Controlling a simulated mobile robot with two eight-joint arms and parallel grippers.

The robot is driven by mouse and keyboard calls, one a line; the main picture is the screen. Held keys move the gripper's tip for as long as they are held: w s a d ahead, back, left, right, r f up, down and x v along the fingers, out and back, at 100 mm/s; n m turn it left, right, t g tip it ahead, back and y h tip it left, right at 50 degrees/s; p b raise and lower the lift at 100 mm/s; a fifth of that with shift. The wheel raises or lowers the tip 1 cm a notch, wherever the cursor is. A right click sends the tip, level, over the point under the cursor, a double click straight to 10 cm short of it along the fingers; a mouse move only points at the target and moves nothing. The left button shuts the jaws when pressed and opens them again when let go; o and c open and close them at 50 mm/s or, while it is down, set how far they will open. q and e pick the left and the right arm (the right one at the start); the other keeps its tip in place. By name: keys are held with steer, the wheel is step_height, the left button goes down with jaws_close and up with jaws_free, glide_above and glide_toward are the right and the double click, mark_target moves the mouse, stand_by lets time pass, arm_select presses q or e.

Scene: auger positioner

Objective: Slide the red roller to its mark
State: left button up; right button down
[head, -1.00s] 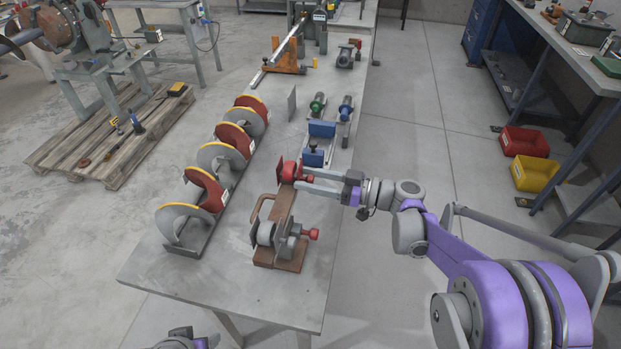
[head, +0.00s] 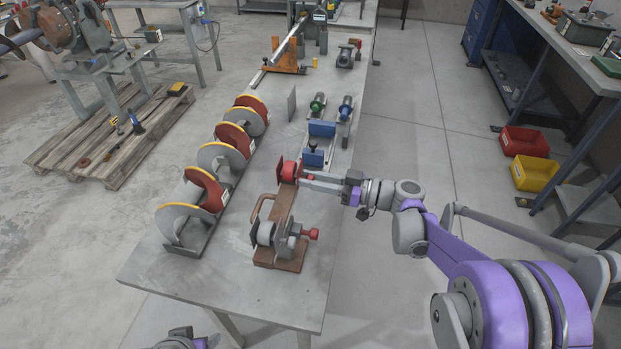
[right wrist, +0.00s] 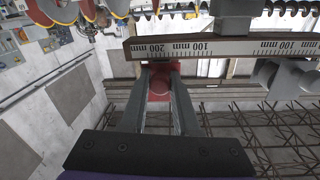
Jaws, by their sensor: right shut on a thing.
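The red roller (head: 289,171) stands at the far end of a brown rail (head: 282,207) on the grey bench. My right gripper (head: 309,178) reaches in from the right and is shut on the red knob at the roller's side. In the right wrist view the red knob (right wrist: 160,84) sits between the two fingertips (right wrist: 159,80). That view also shows a millimetre scale (right wrist: 220,47) along the rail's side, with 100 and 200 readable. The mark cannot be made out. My left gripper's fingers are not in view.
A grey roller unit with a red knob (head: 312,234) stands at the rail's near end. An auger with yellow-edged flights (head: 215,155) lies to the left. A blue block stand (head: 318,145) stands just beyond the red roller. The near bench top (head: 215,290) is clear.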

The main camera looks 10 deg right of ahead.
stand_by(0.8)
steer(key=s, duration=0.1)
steer(key=s+a, duration=0.1)
steer(key=s, duration=0.2)
steer(key=shift+s+a, duration=0.15)
steer(key=shift+a, duration=0.2)
steer(key=c, duration=0.7)
jaws_free()
steer(key=shift+o, duration=0.2)
steer(key=shift+d, duration=0.1)
steer(key=v, duration=1)
steer(key=shift+d, duration=0.3)
